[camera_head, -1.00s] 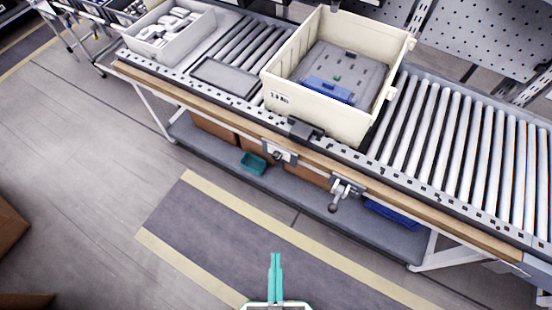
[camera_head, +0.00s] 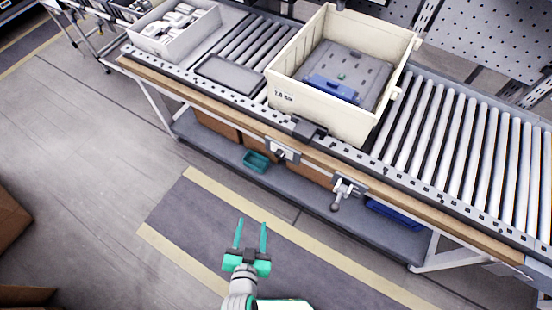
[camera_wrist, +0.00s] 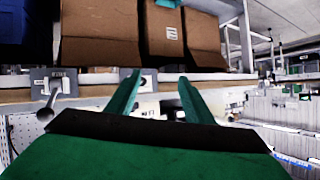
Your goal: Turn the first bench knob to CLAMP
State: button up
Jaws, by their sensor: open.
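Two control plates are on the bench's front edge. I cannot read the labels, so neither CLAMP nor which knob is first can be told. My gripper (camera_head: 251,222), with teal fingers, is open and empty over the floor, in front of and apart from the bench. In the wrist view, which looks upside down, the lever plate (camera_wrist: 54,84) is at left; the other plate (camera_wrist: 148,82) is partly hidden behind my gripper's fingers (camera_wrist: 160,78).
A cream bin (camera_head: 325,125) holding a grey case with a blue part stands on the roller conveyor (camera_head: 460,140). Cardboard boxes, a teal tray (camera_head: 256,161) and a blue item (camera_head: 395,213) lie on the lower shelf. The floor before the bench is clear.

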jog(key=w+f+m+h, duration=0.2)
jog(key=w, duration=0.6)
jog(key=m+h, duration=0.3)
jog(key=h, duration=0.1)
send_near(278, 157)
jog(key=shift+g, duration=0.4)
jog(key=x, duration=0.8)
jog(key=shift+w+r, duration=0.2)
jog(key=shift+w, duration=0.05)
jog(key=c, duration=1)
